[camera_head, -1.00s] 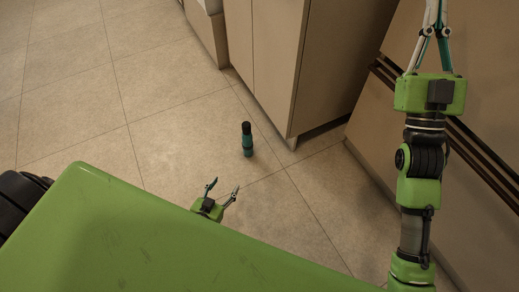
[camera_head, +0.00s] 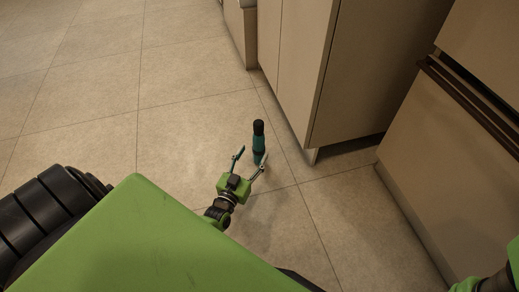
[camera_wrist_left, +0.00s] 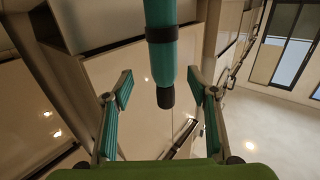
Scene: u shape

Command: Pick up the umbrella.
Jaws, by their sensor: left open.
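The umbrella (camera_head: 259,143) is a folded teal one with a black end, standing upright on the floor near the cabinet corner in the head view. My left gripper (camera_head: 252,157) is open just in front of it, its fingers pointing toward it. In the left wrist view the umbrella (camera_wrist_left: 163,55) hangs from the top edge, with its black end between the spread fingers of my left gripper (camera_wrist_left: 160,77). No grip on it shows. Its lower part is partly hidden by a finger in the head view. My right gripper is out of view.
A beige cabinet (camera_head: 300,75) stands just behind and right of the umbrella. A drawer unit (camera_head: 440,150) with a dark handle rail is at the right. The tiled floor (camera_head: 100,90) at the left is clear.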

